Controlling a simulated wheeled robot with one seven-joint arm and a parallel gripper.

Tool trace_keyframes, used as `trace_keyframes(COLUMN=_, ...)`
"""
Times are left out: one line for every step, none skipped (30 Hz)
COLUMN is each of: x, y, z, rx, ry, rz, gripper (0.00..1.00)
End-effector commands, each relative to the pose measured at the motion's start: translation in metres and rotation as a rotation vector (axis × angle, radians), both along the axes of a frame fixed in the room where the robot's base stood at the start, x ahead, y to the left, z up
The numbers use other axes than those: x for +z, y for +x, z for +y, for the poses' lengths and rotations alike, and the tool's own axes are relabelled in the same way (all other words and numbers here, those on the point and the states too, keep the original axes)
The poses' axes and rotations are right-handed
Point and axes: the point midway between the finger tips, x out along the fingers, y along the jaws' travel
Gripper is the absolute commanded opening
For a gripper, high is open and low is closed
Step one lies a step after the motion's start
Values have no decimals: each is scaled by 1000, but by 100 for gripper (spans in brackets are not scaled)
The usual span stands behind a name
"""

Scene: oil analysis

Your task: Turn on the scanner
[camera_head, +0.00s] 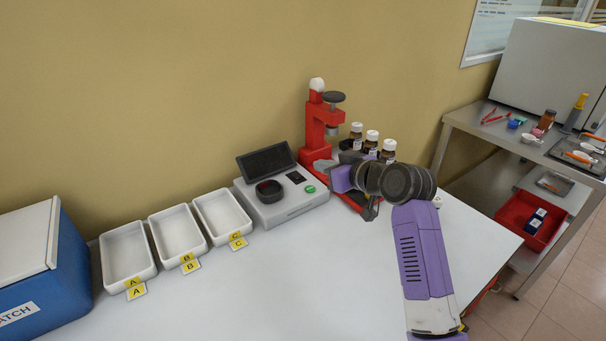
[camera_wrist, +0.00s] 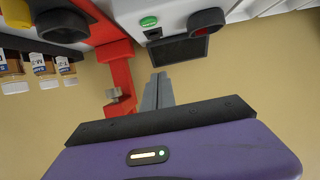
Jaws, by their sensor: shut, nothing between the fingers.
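The scanner (camera_head: 283,208) is a white-grey box on the white table, with a tilted dark screen (camera_head: 266,161), a round dark cup on top and a green button (camera_head: 310,189) at its right front. In the wrist view the scanner (camera_wrist: 176,14) shows upside down at the top, with the green button (camera_wrist: 148,21) and dark screen (camera_wrist: 180,50). My gripper (camera_wrist: 158,77) is shut and empty, its fingertips apart from the button. In the head view my arm reaches in from the right, and the gripper is partly hidden near the red press.
A red press (camera_head: 318,130) stands right behind the scanner, close to my gripper. Several brown bottles (camera_head: 371,141) stand beyond it. White trays A, B and C (camera_head: 222,215) lie left of the scanner, and a blue box (camera_head: 50,275) is at far left. The front table is clear.

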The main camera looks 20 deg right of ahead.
Motion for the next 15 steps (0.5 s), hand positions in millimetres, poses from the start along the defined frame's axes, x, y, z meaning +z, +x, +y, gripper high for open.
trace_keyframes(x=0, y=1, z=0, rx=0, ry=0, rz=0, gripper=0)
trace_keyframes(x=-1, y=2, z=1, rx=0, ry=0, rz=0, gripper=0)
trace_keyframes(x=-1, y=4, z=2, rx=0, ry=0, rz=0, gripper=0)
trace_keyframes(x=-2, y=6, z=2, rx=1, ry=0, rz=0, gripper=0)
trace_keyframes(x=-3, y=9, z=3, rx=1, ry=0, rz=1, gripper=0)
trace_keyframes(x=-5, y=13, z=5, rx=2, ry=0, rz=1, gripper=0)
trace_keyframes(x=-6, y=16, z=6, rx=1, ry=0, rz=1, gripper=0)
trace_keyframes(x=-8, y=20, z=7, rx=1, ry=0, rz=1, gripper=0)
trace_keyframes(x=-10, y=26, z=9, rx=1, ry=-1, rz=1, gripper=0)
trace_keyframes(x=-12, y=31, z=10, rx=1, ry=0, rz=1, gripper=0)
trace_keyframes(x=-14, y=35, z=12, rx=1, ry=0, rz=2, gripper=0)
trace_keyframes(x=-16, y=41, z=14, rx=1, ry=1, rz=1, gripper=0)
trace_keyframes(x=-18, y=45, z=16, rx=2, ry=1, rz=2, gripper=0)
trace_keyframes(x=-20, y=50, z=17, rx=1, ry=1, rz=1, gripper=0)
trace_keyframes(x=-22, y=55, z=19, rx=1, ry=0, rz=1, gripper=0)
